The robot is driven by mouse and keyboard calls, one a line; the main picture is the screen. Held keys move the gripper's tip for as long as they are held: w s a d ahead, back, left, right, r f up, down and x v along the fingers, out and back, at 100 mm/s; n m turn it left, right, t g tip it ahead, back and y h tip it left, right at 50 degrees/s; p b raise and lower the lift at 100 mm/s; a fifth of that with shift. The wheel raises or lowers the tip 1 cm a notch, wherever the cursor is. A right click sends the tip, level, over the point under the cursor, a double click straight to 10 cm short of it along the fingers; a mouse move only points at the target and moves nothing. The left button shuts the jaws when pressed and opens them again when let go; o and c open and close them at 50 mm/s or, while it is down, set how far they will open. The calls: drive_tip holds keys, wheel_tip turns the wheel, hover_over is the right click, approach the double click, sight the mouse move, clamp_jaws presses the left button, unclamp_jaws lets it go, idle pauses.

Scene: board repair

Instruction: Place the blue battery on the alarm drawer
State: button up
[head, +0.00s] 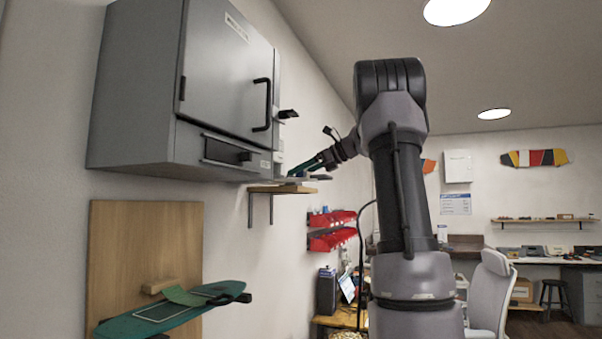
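My gripper (316,163) is small and far off in the head view, at the end of my arm, beside the wall to the right of the grey cabinet. A teal-blue piece (303,167) shows at its fingertips; I cannot tell whether it is the blue battery or whether the fingers grip it. Just below it, a thin light grey tray-like part (302,179) sticks out over a small wooden shelf (282,189). It may be the alarm drawer, but its inside cannot be seen. The cabinet edge hides most of the device behind it.
A large grey cabinet (222,75) with a black handle hangs at the upper left. Below it, a teal skateboard deck (165,318) juts from a wooden panel (140,250). Red bins (332,228) hang beyond the shelf. A grey chair (490,290) stands at right.

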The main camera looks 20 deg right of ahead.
drive_tip(key=shift+r, duration=0.15)
drive_tip(key=shift+s+d+r, duration=0.2)
drive_tip(key=shift+d, duration=0.05)
drive_tip(key=v, duration=1.1)
drive_tip(key=shift+s+d, duration=0.1)
drive_tip(key=shift+s, duration=0.1)
